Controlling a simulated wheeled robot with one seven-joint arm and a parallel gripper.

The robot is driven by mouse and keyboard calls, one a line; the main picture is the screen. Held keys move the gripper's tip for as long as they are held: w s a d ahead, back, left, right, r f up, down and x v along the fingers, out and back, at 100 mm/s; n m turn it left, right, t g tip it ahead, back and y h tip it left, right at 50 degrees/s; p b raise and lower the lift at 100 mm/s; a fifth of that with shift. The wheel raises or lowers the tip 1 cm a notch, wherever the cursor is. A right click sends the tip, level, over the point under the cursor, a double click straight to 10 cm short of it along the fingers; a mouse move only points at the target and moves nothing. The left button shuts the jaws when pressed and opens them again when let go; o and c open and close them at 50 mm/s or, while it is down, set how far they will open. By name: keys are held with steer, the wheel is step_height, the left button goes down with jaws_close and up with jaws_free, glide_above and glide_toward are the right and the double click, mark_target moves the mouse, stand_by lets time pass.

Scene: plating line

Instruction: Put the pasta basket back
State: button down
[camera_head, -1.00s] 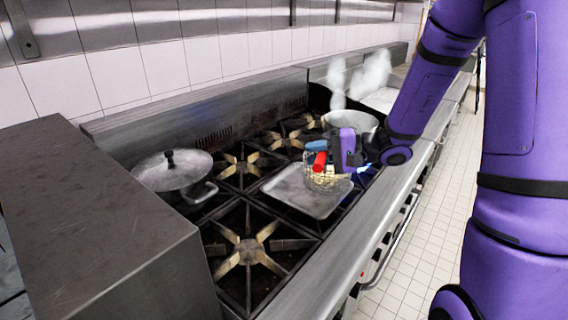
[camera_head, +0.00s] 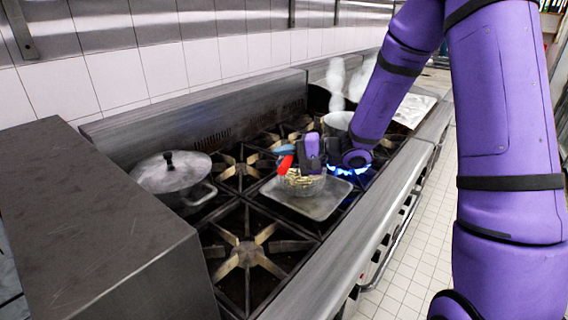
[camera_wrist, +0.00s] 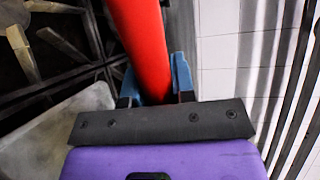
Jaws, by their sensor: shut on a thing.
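The pasta basket (camera_head: 301,185) is a wire basket with pale pasta in it and a red handle (camera_head: 285,165). It is over the flat metal tray (camera_head: 318,206) on the stove; I cannot tell whether it touches the tray. My gripper (camera_head: 287,151), with blue fingers, is shut on the red handle. In the wrist view the handle (camera_wrist: 142,45) runs up between the blue fingers (camera_wrist: 155,90), and the basket itself is out of view. A pot (camera_head: 337,121) with steam above it stands behind, partly hidden by my arm.
A lidded pot (camera_head: 172,174) stands at the left of the stove. Blue flame (camera_head: 345,170) burns just right of the tray. A metal counter block (camera_head: 100,225) fills the left foreground. The front burner (camera_head: 247,252) is bare.

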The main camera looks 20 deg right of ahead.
steer(key=shift+f, duration=1.05)
steer(key=c, duration=1)
jaws_free()
steer(key=shift+o, duration=0.2)
